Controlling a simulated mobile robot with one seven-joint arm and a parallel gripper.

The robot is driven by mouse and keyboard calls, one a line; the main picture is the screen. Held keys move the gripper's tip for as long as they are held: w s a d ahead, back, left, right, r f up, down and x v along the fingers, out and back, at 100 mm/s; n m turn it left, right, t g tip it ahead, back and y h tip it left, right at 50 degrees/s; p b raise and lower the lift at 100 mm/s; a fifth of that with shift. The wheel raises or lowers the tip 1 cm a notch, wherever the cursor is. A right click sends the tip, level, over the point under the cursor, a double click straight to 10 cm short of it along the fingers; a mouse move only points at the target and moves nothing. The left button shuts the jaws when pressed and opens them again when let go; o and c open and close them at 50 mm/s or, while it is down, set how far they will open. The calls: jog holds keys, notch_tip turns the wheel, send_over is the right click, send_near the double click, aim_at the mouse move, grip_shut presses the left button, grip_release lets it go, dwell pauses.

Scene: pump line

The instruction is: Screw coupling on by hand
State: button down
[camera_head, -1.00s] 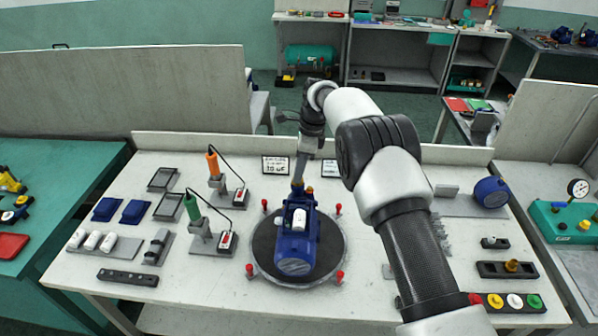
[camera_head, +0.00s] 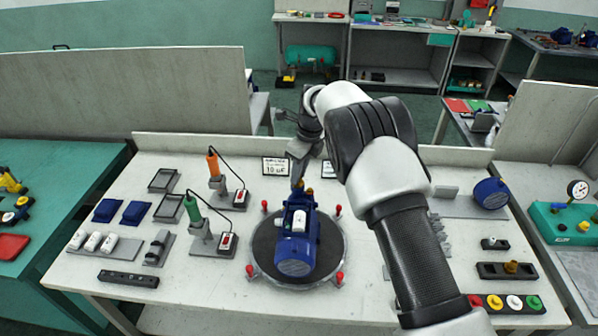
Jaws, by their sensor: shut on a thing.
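A blue pump (camera_head: 296,245) with a white part on top stands on the dark round turntable (camera_head: 330,262) at the middle of the bench. A small brass-coloured piece (camera_head: 309,192) shows at the pump's far end. My gripper (camera_head: 297,186) reaches down to this far end from behind and is shut. The coupling cannot be made out; the gripper and its small size in the picture hide what is between the fingers. A brass fitting (camera_head: 511,267) sits in a dark holder at the right.
Several red pegs (camera_head: 249,270) ring the turntable. Screwdrivers with an orange handle (camera_head: 212,161) and a green handle (camera_head: 191,207) stand in holders at the left. A blue round part (camera_head: 491,192) lies at the right. Small label signs (camera_head: 276,166) stand behind the turntable.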

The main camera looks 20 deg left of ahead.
jog(key=shift+s+f+m, duration=0.15)
jog(key=shift+m, duration=0.45)
jog(key=m, duration=0.3)
jog(key=shift+s+t, duration=0.1)
jog(key=shift+t, duration=0.3)
jog(key=c, duration=1.7)
grip_release()
jog(key=shift+w+n, duration=0.2)
jog(key=shift+n, duration=1)
jog(key=shift+n+g, duration=0.3)
